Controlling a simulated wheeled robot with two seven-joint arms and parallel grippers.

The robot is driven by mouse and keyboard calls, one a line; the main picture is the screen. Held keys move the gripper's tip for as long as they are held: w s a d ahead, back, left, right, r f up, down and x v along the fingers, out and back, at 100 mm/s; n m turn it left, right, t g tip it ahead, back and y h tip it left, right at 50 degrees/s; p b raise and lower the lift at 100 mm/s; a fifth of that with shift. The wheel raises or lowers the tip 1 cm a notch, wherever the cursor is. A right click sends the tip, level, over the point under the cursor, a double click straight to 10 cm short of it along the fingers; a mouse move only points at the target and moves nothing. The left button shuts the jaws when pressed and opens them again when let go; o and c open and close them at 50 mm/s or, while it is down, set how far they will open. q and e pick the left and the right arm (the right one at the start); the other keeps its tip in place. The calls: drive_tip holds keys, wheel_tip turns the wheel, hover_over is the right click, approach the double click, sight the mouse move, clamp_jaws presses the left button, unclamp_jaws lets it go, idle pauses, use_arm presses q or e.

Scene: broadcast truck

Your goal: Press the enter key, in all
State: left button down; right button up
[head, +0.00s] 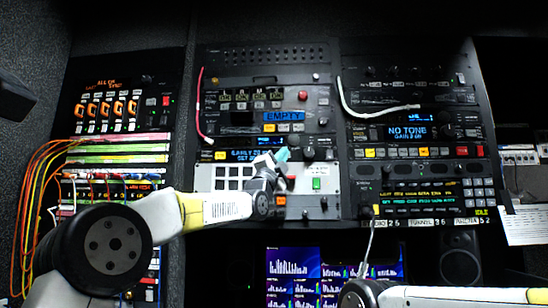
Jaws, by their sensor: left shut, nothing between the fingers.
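My left gripper (283,155) is shut and empty. Its teal tip is in front of the middle rack, at the upper edge of a light grey panel (325,172), close to a blue-lit display strip (240,155). I cannot tell whether it touches anything. A small keypad (477,195) is at the lower right of the right rack. No key label reading enter is legible. My right gripper is not in view.
A red cable (201,105) and a white cable (370,112) hang on the racks. Orange and yellow patch cords (40,180) bulge out at the left. Monitors (318,275) and a speaker (460,265) stand below. A paper sheet (525,226) hangs at the right.

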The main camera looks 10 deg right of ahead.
use_arm(q)
drive_tip(key=s, duration=0.2)
drive_tip(key=s+a, duration=0.1)
drive_tip(key=s, duration=0.1)
drive_tip(key=shift+s+a, duration=0.2)
drive_tip(key=shift+s, duration=0.15)
idle(0.7)
drive_tip(key=s+a+f+n+g+y, duration=0.35)
drive_tip(key=a+f+n+y, duration=0.25)
drive_tip(key=a+f, duration=0.55)
drive_tip(key=s+a+f+n+g+y, duration=0.3)
drive_tip(key=s+a+f+n+y, duration=0.35)
drive_tip(key=f, duration=0.75)
drive_tip(key=s+a+f+n+g+y, duration=0.1)
drive_tip(key=s+a+f+n+g, duration=0.3)
drive_tip(key=s+a+f, duration=0.3)
drive_tip(key=s+a+f+n+g, duration=0.3)
drive_tip(key=s+a+f+n, duration=0.3)
drive_tip(key=s+f, duration=0.8)
wheel_tip(320, 180, down, 2)
drive_tip(key=shift+s+a+f+g+y, duration=0.2)
drive_tip(key=shift+a+g+y, duration=0.15)
drive_tip(key=shift+a, duration=0.2)
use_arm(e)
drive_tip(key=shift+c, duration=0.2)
